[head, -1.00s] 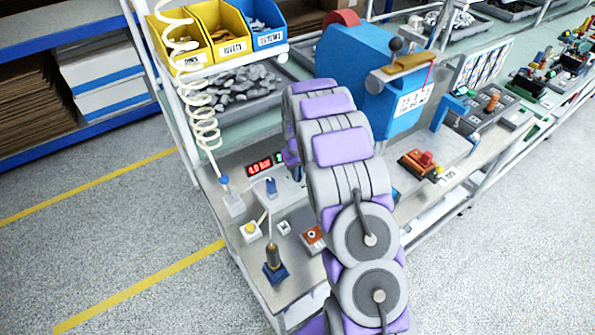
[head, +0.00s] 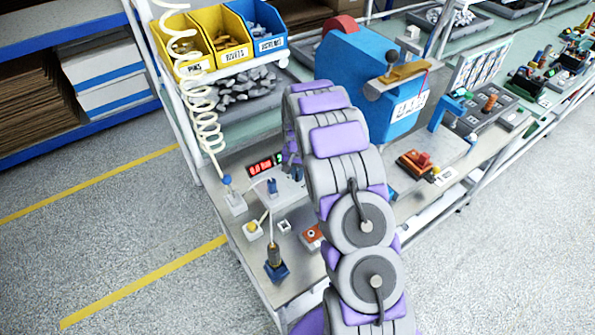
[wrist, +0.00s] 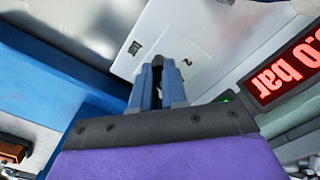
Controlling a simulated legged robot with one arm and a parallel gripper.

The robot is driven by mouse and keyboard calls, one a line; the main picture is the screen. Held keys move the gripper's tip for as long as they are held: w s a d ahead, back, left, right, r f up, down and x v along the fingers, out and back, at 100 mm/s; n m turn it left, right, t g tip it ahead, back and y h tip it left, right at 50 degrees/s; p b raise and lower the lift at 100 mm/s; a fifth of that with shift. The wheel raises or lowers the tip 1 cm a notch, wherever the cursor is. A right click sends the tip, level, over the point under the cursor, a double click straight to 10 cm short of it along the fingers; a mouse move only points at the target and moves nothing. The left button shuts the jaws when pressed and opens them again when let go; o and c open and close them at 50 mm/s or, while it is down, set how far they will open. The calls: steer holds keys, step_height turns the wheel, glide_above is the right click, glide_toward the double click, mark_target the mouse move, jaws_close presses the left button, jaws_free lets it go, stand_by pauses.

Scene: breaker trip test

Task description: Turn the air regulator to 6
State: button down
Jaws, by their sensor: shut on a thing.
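The air regulator is a pale box (wrist: 165,22) with a red lit display (head: 261,168). The display also shows in the wrist view (wrist: 284,72), upside down and cut by the frame edge. Its reading ends in ".0 bar"; the first digit looks like a 6 or a 0 in the head view. My gripper (wrist: 158,64) is at the box's pale face, its blue fingers close together with a narrow dark gap. It is shut on the regulator knob, which the fingers mostly hide. In the head view my gripper (head: 294,168) is partly hidden behind my arm.
A blue-topped fitting (head: 227,181) with a coiled white hose (head: 208,120) stands left of the display. A dark-tipped tool on a blue stand (head: 277,270) is in front. A large blue machine (head: 365,75) stands right of my arm. Part bins (head: 222,38) are behind.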

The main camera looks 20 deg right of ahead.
steer(key=shift+s+f, duration=0.1)
stand_by(0.3)
steer(key=c, duration=1.2)
jaws_free()
steer(key=shift+o, duration=0.2)
step_height(320, 180, up, 17)
steer(key=p, duration=0.1)
steer(key=shift+r+p, duration=0.2)
steer(key=shift+p, duration=0.15)
